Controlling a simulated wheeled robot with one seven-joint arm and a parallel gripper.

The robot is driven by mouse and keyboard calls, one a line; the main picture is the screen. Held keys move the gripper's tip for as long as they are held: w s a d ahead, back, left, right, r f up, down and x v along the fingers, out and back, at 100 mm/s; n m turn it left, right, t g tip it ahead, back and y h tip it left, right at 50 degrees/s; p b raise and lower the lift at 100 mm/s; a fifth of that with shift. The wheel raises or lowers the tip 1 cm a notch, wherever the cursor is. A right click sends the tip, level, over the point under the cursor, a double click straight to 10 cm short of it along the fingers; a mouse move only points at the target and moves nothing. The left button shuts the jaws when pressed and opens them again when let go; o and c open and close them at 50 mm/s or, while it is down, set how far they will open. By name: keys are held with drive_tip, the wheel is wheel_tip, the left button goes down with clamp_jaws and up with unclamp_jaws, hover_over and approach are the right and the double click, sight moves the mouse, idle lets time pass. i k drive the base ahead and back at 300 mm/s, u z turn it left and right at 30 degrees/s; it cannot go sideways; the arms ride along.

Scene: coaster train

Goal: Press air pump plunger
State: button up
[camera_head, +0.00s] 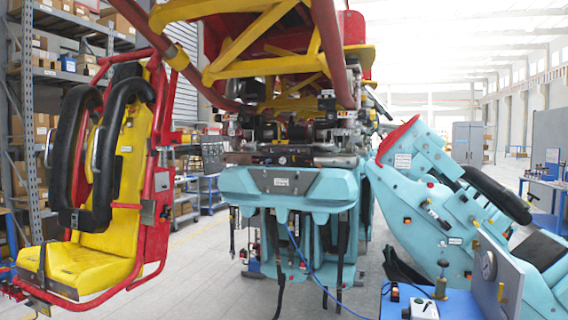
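A thin blue hose (322,284) hangs from the coaster train and runs down toward the bench. My gripper is not in view.
The turquoise coaster train (290,185) fills the middle, with a tilted turquoise seat (440,215) over the bench. A yellow seat (100,220) in a red frame hangs at the left. Shelves (60,60) stand behind it. Grey floor (200,275) is free between yellow seat and train.

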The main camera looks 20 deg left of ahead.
sight(443, 263)
drive_tip(key=u, duration=0.45)
drive_tip(key=i, duration=2.3)
drive_tip(key=z, duration=0.35)
